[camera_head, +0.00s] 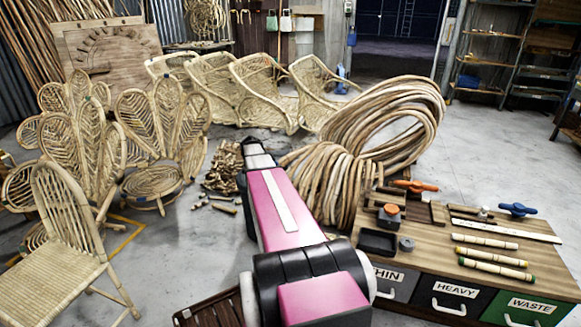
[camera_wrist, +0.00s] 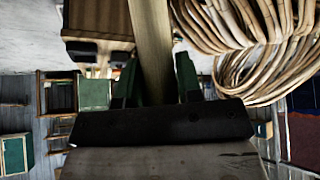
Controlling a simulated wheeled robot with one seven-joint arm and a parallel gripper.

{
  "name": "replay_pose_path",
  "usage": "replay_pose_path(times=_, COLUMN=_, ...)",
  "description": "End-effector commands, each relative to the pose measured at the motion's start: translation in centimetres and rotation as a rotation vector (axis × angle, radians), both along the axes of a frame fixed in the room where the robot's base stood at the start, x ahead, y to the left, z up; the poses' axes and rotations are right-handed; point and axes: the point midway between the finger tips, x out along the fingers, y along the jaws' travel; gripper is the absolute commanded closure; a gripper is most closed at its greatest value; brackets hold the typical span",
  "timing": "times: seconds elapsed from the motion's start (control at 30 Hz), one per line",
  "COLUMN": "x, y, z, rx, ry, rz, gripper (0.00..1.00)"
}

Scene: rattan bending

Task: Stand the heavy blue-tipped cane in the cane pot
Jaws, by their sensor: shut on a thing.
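In the wrist view my gripper (camera_wrist: 155,80) is shut on a pale, straight wooden cane (camera_wrist: 152,40), which runs up out of the picture between the two dark green fingers. The cane's ends are out of view or hidden, so its tip colour cannot be told. In the head view my pink arm reaches away from the camera and hides the gripper and the held cane. Several short canes (camera_head: 485,241) lie on the bench at right; one has a green end. I cannot make out a cane pot in either view.
The wooden bench (camera_head: 420,232) has drawers marked HEAVY and WASTE, a black tray (camera_head: 377,241) and clamps. Large rattan coils (camera_head: 385,125) stand behind it. Rattan chairs (camera_head: 55,235) crowd the left. A dark slatted thing (camera_head: 212,310) is at the bottom. Floor is clear at far right.

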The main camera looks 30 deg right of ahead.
Motion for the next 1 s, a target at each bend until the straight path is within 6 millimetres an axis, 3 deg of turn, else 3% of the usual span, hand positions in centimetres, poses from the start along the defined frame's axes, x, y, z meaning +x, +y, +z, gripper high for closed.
replay_pose_path(times=0.1, x=1.4, y=-4.7, z=-1.2, rx=-0.165, ry=0.027, rz=0.080, gripper=0.97)
replay_pose_path(times=0.2, x=2.3, y=-8.1, z=-1.8, rx=-0.274, ry=0.035, rz=0.133, gripper=0.97)
replay_pose_path(times=0.33, x=3.1, y=-10.7, z=-2.0, rx=-0.352, ry=0.036, rz=0.171, gripper=0.97)
replay_pose_path(times=0.5, x=3.3, y=-11.7, z=-2.3, rx=-0.383, ry=0.035, rz=0.186, gripper=0.97)
replay_pose_path(times=1.0, x=3.3, y=-11.7, z=-5.2, rx=-0.382, ry=0.035, rz=0.185, gripper=0.97)
